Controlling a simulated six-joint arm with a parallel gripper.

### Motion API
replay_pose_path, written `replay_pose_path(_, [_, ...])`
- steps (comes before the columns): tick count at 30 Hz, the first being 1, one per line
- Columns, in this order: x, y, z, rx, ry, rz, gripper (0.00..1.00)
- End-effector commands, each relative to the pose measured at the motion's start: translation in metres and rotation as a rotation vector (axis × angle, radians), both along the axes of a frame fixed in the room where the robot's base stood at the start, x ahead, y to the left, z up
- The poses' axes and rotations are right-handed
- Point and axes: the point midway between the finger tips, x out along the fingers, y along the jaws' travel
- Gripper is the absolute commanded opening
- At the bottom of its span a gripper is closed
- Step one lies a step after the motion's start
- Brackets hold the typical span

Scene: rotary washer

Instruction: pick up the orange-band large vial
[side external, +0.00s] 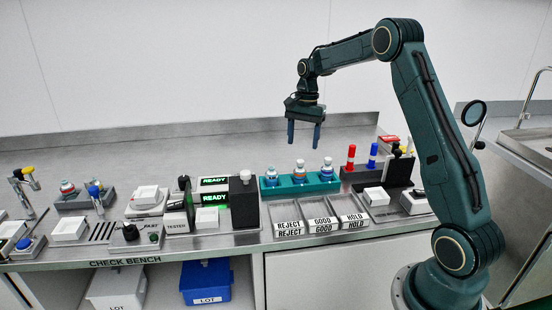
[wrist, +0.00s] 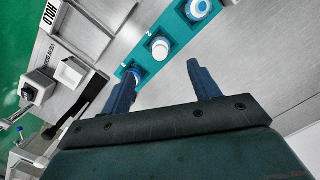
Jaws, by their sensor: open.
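A teal rack (side external: 284,190) on the bench holds three upright vials. The middle vial (side external: 299,171) has a pale cap and an orange-looking band; the left vial (side external: 271,177) and right vial (side external: 327,169) look blue-banded. My gripper (side external: 304,147) hangs above the rack with its fingers apart, pointing down and empty. In the wrist view, my gripper (wrist: 163,70) has the teal rack (wrist: 176,33) beyond its fingertips. A white-capped vial (wrist: 160,47) shows between the fingers, a blue-ringed vial (wrist: 200,8) above, and another is partly hidden by the left finger. Bands are hard to read there.
Labelled reject, good and hold trays (side external: 318,222) lie in front of the rack. A black post (side external: 244,200) stands to its left. A dark holder (side external: 360,172) with red and blue items stands to its right. Bare bench lies behind the rack.

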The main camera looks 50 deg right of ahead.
Motion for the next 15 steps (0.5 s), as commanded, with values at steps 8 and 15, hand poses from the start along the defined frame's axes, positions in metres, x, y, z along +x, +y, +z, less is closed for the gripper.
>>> replay_pose_path(8, [-0.001, 0.005, -0.039, 0.000, 0.001, -0.001, 0.61])
replay_pose_path(15, [-0.001, 0.006, -0.049, -0.001, -0.001, 0.001, 0.61])
